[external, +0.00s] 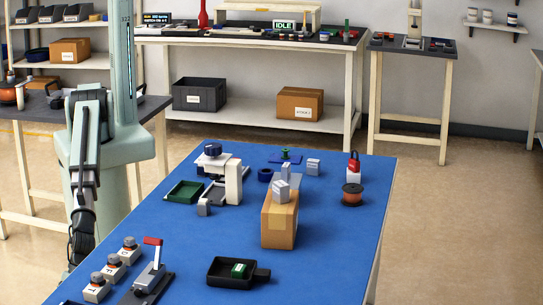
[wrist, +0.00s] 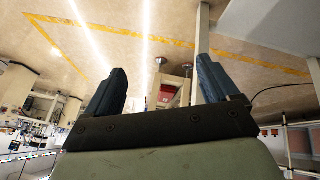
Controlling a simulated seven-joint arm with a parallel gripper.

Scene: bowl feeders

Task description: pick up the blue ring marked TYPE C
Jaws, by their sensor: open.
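A dark blue ring (external: 265,175) lies on the blue table towards the back, left of the small grey blocks. Its marking is too small to read. My gripper (wrist: 163,66) shows in the wrist view with its two dark fingers wide apart and nothing between them. In the external view my arm stands at the left beside the table, well away from the ring. The fingers cannot be made out there. The ring does not show in the wrist view.
A cardboard box (external: 279,222) with a grey block (external: 281,191) on top stands in front of the ring. A white machine (external: 233,182) and green tray (external: 185,192) are left of it. An orange spool (external: 352,195) is to the right. A black tray (external: 232,284) lies nearer.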

